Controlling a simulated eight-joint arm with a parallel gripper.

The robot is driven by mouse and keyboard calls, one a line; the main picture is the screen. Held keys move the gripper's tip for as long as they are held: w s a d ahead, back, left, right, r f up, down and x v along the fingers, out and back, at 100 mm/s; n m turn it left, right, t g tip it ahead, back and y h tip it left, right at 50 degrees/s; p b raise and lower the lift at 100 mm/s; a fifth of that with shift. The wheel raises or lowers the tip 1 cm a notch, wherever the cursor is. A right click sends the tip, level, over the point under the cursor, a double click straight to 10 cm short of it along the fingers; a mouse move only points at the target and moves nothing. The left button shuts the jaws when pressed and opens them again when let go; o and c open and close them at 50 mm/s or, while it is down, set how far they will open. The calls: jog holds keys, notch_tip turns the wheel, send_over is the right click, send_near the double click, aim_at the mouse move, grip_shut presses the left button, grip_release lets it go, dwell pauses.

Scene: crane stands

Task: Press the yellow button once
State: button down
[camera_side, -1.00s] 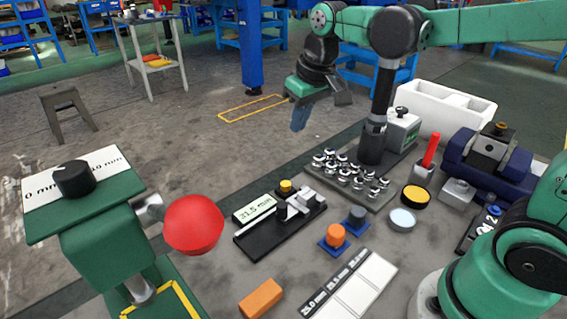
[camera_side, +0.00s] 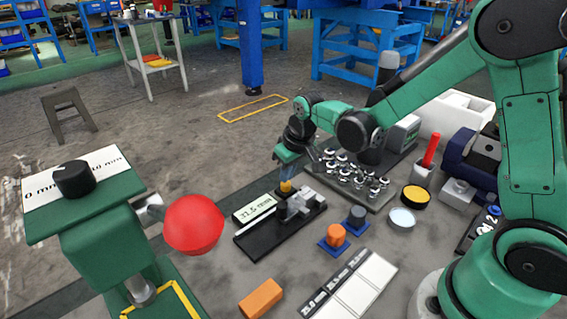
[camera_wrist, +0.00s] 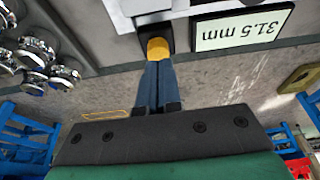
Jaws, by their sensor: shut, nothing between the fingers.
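The yellow button (camera_side: 285,187) sits on the black gauge device (camera_side: 262,240), beside its display (camera_side: 254,209). The button also shows in the wrist view (camera_wrist: 157,47), and the display there (camera_wrist: 243,27) reads 31.5 mm upside down. My gripper (camera_side: 286,179) is shut and empty, its blue fingers pointing down with their tips at the button's top. In the wrist view the fingertips (camera_wrist: 157,64) line up with the button and partly overlap it. I cannot tell whether they touch it or whether it is pushed in.
Several shiny metal parts (camera_side: 350,172) stand on a plate just right of the gauge. An orange button (camera_side: 336,234) and a grey one (camera_side: 357,215) are close in front. A red ball (camera_side: 193,224) on a green stand is at the left. An orange block (camera_side: 261,298) lies in front.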

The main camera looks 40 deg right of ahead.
jog(key=shift+f, duration=0.35)
jog(key=shift+f, duration=0.1)
jog(key=shift+f, duration=0.9)
jog(key=w+v, duration=0.1)
jog(key=v, duration=1.3)
jog(key=shift+r, duration=0.2)
jog(key=shift+w, duration=0.1)
jog(key=s+a+f+t, duration=0.1)
jog(key=s+t, duration=0.2)
jog(key=s, duration=0.5)
jog(key=shift+s+a+t, duration=0.2)
jog(key=shift+a+t, duration=0.1)
jog(key=shift+t, duration=0.1)
